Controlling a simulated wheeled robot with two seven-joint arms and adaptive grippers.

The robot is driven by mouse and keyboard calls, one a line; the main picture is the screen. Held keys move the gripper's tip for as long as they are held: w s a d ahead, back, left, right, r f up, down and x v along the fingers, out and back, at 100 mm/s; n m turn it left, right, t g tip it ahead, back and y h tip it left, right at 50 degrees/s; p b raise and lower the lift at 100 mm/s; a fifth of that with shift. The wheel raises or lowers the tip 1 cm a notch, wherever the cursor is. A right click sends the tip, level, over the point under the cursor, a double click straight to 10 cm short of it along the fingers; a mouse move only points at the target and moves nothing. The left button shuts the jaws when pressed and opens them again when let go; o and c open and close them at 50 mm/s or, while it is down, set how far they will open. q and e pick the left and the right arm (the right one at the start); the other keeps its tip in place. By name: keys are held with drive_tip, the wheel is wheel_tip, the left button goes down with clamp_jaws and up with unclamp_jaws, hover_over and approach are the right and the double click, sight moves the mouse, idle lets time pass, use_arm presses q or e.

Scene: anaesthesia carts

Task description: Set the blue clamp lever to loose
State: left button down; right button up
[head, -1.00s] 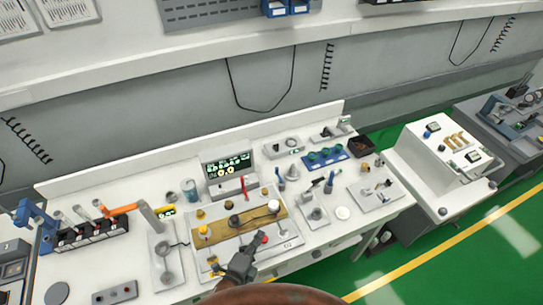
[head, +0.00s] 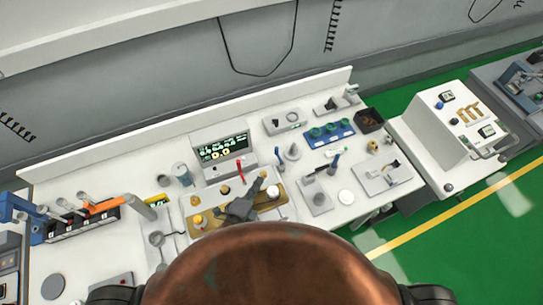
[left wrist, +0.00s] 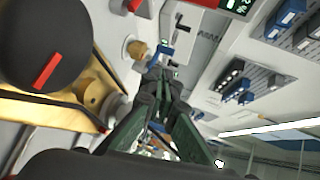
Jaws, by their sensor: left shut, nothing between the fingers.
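An upright blue lever-like handle (head: 334,163) stands beside a small grey plate (head: 317,197) in the head view, right of the panel board (head: 200,240). I cannot tell for sure that it is the clamp lever, or how it is set. My left gripper (head: 261,178) is shut and empty over the board's brass-coloured strip, left of that handle and apart from it. In the left wrist view its dark green fingers (left wrist: 166,82) point away from me, with a small blue part beyond the tips. My right gripper is not in view.
A red upright lever (head: 240,172) and a white round knob (head: 272,192) stand close to my left gripper. A display box (head: 223,148) is behind. In the wrist view a black knob with a red mark (left wrist: 42,40) is close at left.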

sight(276, 153)
use_arm(q)
drive_tip(key=shift+w+d+f, duration=0.15)
drive_tip(key=shift+w+d, duration=0.1)
drive_tip(key=shift+w, duration=0.25)
drive_tip(key=x, duration=0.8)
drive_tip(key=r+x, duration=0.1)
drive_tip(key=x, duration=0.3)
drive_tip(key=shift+w+d+f, duration=0.1)
drive_tip(key=shift+w+f, duration=0.05)
drive_tip(key=shift+w, duration=0.3)
